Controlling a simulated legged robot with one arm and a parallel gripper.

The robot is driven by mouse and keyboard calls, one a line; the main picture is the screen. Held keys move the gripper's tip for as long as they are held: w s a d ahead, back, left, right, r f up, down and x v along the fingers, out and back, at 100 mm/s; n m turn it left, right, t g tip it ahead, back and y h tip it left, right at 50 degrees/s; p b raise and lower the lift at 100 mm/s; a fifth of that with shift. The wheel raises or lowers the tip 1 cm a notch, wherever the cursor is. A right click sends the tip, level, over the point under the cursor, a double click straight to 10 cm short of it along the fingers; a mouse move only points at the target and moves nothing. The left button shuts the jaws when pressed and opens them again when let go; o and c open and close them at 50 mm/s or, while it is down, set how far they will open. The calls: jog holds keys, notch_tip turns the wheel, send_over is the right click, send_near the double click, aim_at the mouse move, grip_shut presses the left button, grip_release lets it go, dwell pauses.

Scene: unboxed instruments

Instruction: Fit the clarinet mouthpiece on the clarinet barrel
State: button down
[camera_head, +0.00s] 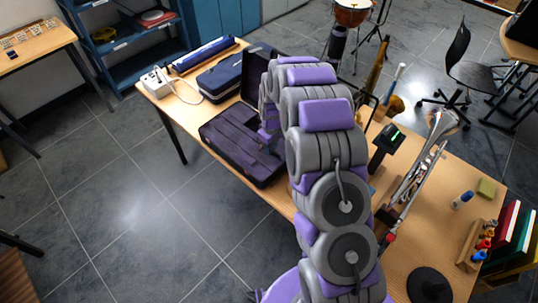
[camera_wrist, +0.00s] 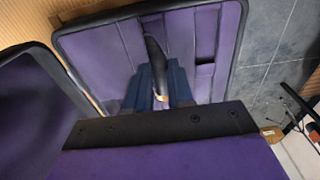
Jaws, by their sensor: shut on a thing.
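In the wrist view my gripper (camera_wrist: 159,78) has its two dark blue fingers closed on a slim black tapered piece (camera_wrist: 155,52), which looks like the clarinet mouthpiece. A pale and orange band shows at its near end, between the fingers. The piece is over the purple-lined open case (camera_wrist: 90,48); I cannot tell whether it still touches the lining. In the head view my gripper (camera_head: 268,137) is over the same case (camera_head: 222,133), partly hidden by my arm, and the mouthpiece cannot be made out. I cannot pick out the clarinet barrel in either view.
The case's raised lid (camera_head: 256,72) stands behind it. A closed dark blue case (camera_head: 224,80) and a white device (camera_head: 156,80) are farther left. Right of my arm are a black stand with a green light (camera_head: 386,143), a trumpet (camera_head: 416,172) and a black disc (camera_head: 428,286).

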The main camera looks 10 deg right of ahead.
jog(key=shift+r+p, duration=0.4)
jog(key=shift+r, duration=0.95)
